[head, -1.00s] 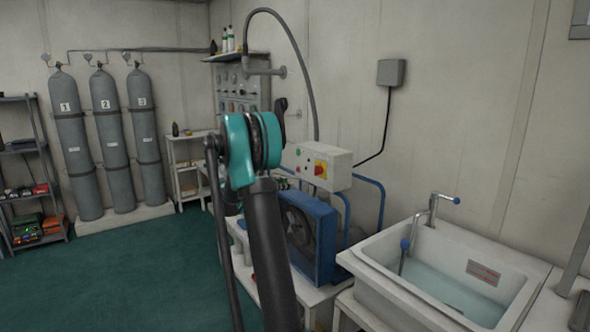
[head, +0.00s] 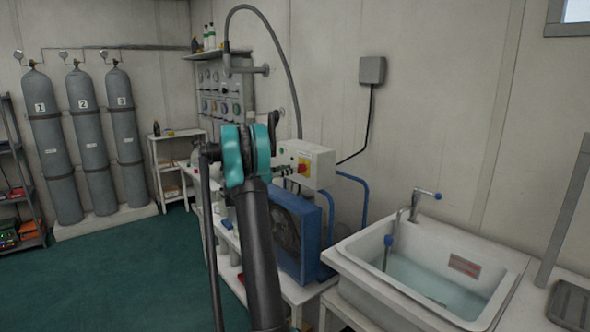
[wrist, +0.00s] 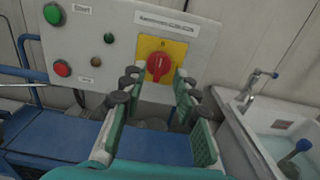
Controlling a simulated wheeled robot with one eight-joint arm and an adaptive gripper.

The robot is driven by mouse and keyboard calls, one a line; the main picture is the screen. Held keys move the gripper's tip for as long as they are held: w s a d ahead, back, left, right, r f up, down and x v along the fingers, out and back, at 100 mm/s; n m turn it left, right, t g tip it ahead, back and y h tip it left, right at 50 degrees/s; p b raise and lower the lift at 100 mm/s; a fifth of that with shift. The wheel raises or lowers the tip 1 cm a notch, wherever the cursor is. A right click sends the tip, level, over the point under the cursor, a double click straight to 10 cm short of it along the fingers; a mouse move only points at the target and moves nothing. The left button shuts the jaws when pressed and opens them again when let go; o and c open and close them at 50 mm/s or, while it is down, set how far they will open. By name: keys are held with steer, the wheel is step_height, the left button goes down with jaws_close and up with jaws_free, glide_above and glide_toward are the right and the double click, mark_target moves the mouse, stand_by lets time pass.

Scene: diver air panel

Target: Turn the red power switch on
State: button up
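The red power switch (wrist: 158,67) is a round rotary knob on a yellow square plate. The plate sits on the front of a white control box (wrist: 115,38), which also shows in the head view (head: 318,168) above a blue machine. In the wrist view my gripper (wrist: 158,80) is open, with one finger on each side just below and in front of the knob. The fingers look empty, and I cannot tell whether they touch the knob. In the head view the knob (head: 303,167) is small, and my arm hides most of the gripper.
Green (wrist: 54,14) and red (wrist: 62,68) buttons sit on the box's left side. The blue machine (head: 312,240) stands below the box. A water-filled sink (head: 350,262) is to the right. Gas cylinders (head: 90,150) stand far left, with open green floor before them.

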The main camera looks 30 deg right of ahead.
mark_target(301, 168)
steer(key=shift+w+d, duration=0.2)
steer(key=shift+d, duration=2.1)
jaws_close()
